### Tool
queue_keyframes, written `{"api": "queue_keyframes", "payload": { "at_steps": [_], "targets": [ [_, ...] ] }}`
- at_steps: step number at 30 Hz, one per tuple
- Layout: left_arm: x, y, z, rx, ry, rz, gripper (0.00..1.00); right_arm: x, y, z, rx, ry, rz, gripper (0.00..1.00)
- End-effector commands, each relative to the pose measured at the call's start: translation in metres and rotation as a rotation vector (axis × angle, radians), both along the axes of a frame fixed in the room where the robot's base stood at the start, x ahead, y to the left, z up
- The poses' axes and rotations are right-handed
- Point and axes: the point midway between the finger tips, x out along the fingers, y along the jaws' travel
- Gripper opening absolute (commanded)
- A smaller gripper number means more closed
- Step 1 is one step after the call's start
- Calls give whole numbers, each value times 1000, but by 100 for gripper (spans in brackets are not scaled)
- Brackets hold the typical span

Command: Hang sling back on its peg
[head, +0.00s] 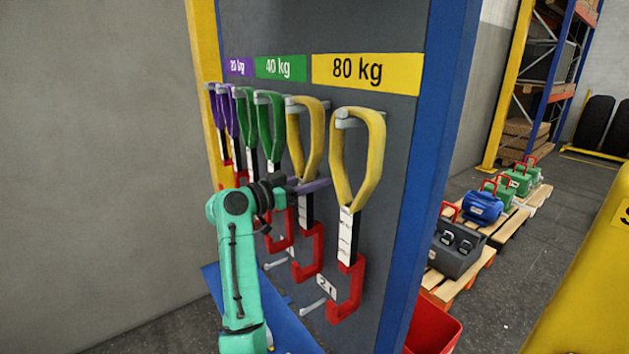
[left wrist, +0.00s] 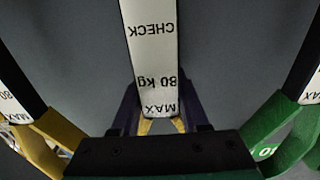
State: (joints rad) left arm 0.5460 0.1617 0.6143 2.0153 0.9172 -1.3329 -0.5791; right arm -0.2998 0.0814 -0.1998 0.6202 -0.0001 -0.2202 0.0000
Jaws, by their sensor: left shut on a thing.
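The sling in my left gripper (head: 312,186) has a yellow loop (head: 314,140), a white label and a red hook (head: 308,262). The gripper's purple fingers are shut on it just below the loop. The loop's top is at the left peg (head: 294,103) under the 80 kg sign; I cannot tell whether the peg carries it. In the left wrist view the sling's label (left wrist: 152,60), reading MAX 80 kg CHECK, runs between the fingers. A second yellow sling (head: 341,165) hangs on the right peg (head: 345,120). My right gripper is not in view.
Green slings (head: 270,125) and purple slings (head: 226,115) hang close by on the left of the grey board (head: 395,150). A blue post (head: 440,130) edges the board. A red bin (head: 435,328) stands low at right.

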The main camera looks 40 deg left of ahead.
Motion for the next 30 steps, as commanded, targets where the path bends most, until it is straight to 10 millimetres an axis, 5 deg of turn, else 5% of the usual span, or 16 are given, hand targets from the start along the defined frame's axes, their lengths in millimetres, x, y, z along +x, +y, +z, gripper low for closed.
{"api": "queue_keyframes", "payload": {
  "at_steps": [7, 8, 10, 22, 30],
  "targets": [
    [0, 0, 3, 0, -6, 1, 0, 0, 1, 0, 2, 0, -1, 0],
    [0, 0, 3, 0, -6, 1, 56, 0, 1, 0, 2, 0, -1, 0],
    [0, 0, 2, 0, -5, 1, 80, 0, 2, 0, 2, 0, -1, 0],
    [-6, 3, -3, 0, 2, 1, 80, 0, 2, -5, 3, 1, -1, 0],
    [-59, 18, -7, 6, -1, 4, 80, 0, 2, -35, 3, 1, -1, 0]
  ]
}}
